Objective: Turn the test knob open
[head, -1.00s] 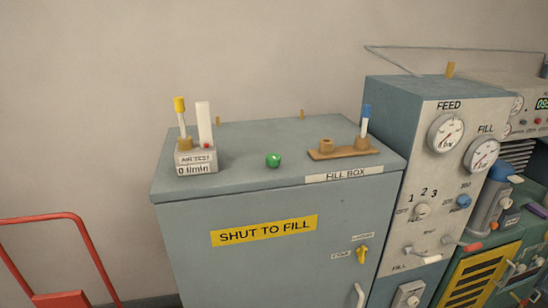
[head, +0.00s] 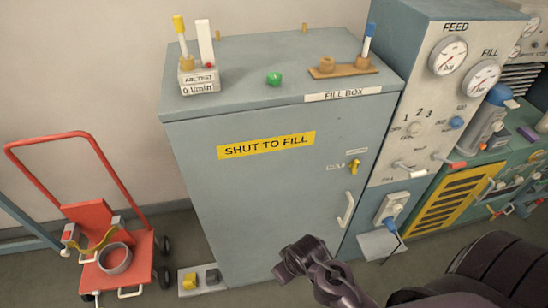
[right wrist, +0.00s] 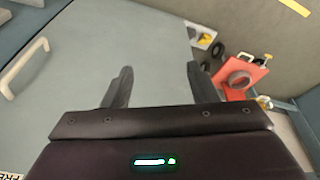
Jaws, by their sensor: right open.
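A small yellow knob (head: 355,167) sits on the upper right of the grey fill box's door, between two small labels I cannot read. I cannot tell whether it is the test knob. An air test unit (head: 199,80) with a yellow-topped tube, a white column and a red dot stands on the fill box (head: 290,205). My right gripper (head: 285,264) is low in front of the door, below and left of the yellow knob and apart from it. In the right wrist view my right gripper (right wrist: 157,85) is open, with nothing between its fingers. My left gripper is out of view.
A pale door handle (head: 346,210) is below the yellow knob; it also shows in the right wrist view (right wrist: 25,68). A panel with gauges (head: 449,53) stands at the right. A red cart (head: 130,262) stands on the floor at the left. A green ball (head: 273,78) is on the box top.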

